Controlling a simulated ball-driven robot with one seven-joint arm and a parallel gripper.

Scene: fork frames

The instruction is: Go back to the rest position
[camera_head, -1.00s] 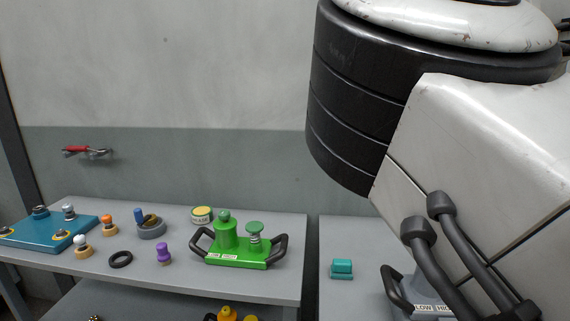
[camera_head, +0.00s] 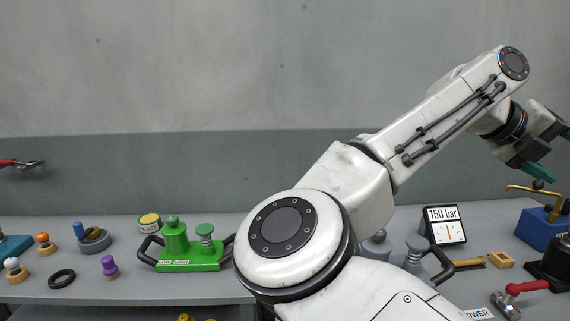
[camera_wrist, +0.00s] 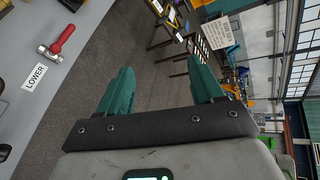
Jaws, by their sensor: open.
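My gripper (camera_head: 550,156) is at the far right of the head view, raised above the right end of the bench and partly cut off by the picture's edge. In the wrist view my gripper (camera_wrist: 160,78) shows two teal fingers spread well apart, with nothing between them. Beyond them are the dark floor and a distant part of the workshop. My white arm reaches from the bottom middle up to the right in the head view and hides part of the bench.
A green device with black handles (camera_head: 190,262) stands on the grey bench left of my arm. A 150 bar display (camera_head: 444,226), a blue box (camera_head: 541,229) and a red-handled valve (camera_head: 527,287) stand on the right. A grey wall rises behind.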

